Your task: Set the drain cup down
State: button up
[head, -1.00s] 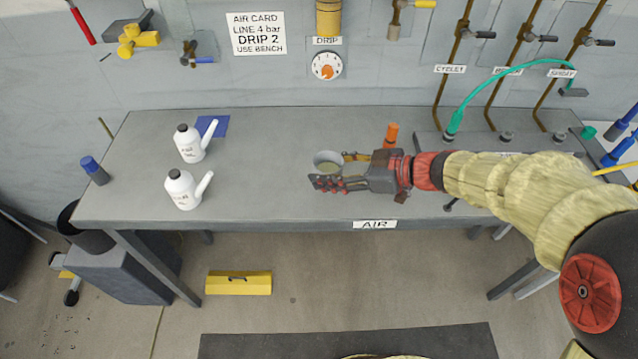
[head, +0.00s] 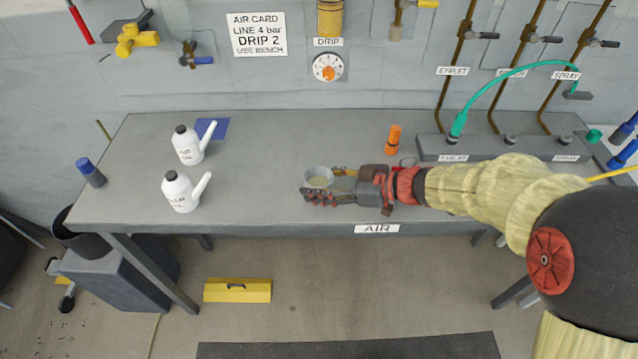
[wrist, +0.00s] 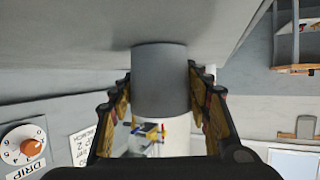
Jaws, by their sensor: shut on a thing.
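The drain cup (head: 319,174) is a small grey round cup with an open top and a pale greenish inside. It is upright in my gripper (head: 326,188), over the front middle of the grey bench (head: 260,150). My gripper is shut on the cup's sides, one finger on each side. In the wrist view, the cup (wrist: 160,75) is a grey cylinder between the two fingers of my gripper (wrist: 160,95). Its end is against or very near the bench surface; I cannot tell whether it touches.
Two white spouted bottles (head: 187,146) (head: 181,192) stand on the left of the bench, near a blue patch (head: 212,128). An orange bottle (head: 393,141) stands behind my gripper. A grey manifold with a green hose (head: 458,124) is at the right. The bench between bottles and cup is clear.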

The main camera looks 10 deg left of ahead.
jog(key=shift+f, duration=0.15)
jog(key=o, duration=1.1)
jog(key=shift+o, duration=0.3)
